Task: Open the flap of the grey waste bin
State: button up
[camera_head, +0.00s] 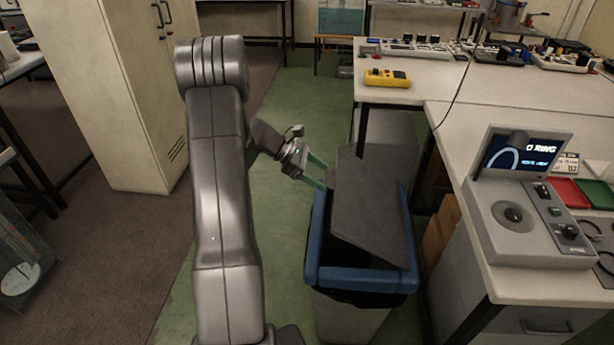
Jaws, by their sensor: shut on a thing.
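The grey waste bin (349,322) stands on the floor beside the workbench, with a blue rim (362,279) and a dark liner showing below it. Its dark grey flap (372,210) is tilted up, with its far left edge raised and its near edge low by the rim. My gripper (320,186) is at the raised left edge of the flap, its green fingers shut on it. The exact contact at the fingertips is small and partly hidden by the flap. The bin's inside is mostly hidden.
The workbench (445,109) with a grey inspection device (520,222) stands close at the right of the bin. A yellow meter (387,78) lies on the bench's far part. A beige cabinet (115,90) stands at the left. The green floor (275,210) left of the bin is clear.

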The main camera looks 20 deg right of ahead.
jog(key=s+d+r+t+y+p, duration=0.2)
jog(key=s+d+r+y+p, duration=0.1)
jog(key=d+r+p, duration=0.3)
notch_tip(320, 180, up, 3)
jog(key=shift+s+d+r+p, duration=0.15)
jog(key=shift+s+d+p, duration=0.3)
jog(key=shift+p, duration=0.5)
jog(key=shift+t+y, duration=0.3)
jog(key=shift+y, duration=0.3)
jog(key=s+d+r+p, duration=0.2)
jog(key=d, duration=0.1)
jog(key=s+d+r+p, duration=0.1)
jog(key=shift+s+d+p, duration=0.1)
jog(key=shift+d+p, duration=0.2)
jog(key=shift+d, duration=0.05)
jog(key=s+d+r+p, duration=0.2)
jog(key=s+d, duration=0.5)
jog(key=d, duration=0.5)
jog(key=shift+s+d+r+p, duration=0.25)
jog(key=shift+s+r+p, duration=0.1)
jog(key=shift+p, duration=0.35)
jog(key=shift+s+d, duration=0.3)
jog(key=shift+d, duration=0.45)
jog(key=o, duration=1.3)
jog(key=shift+o, duration=0.4)
jog(key=shift+a+f, duration=0.1)
jog(key=b+v, duration=0.1)
jog(key=v, duration=1.3)
jog(key=shift+b, duration=0.4)
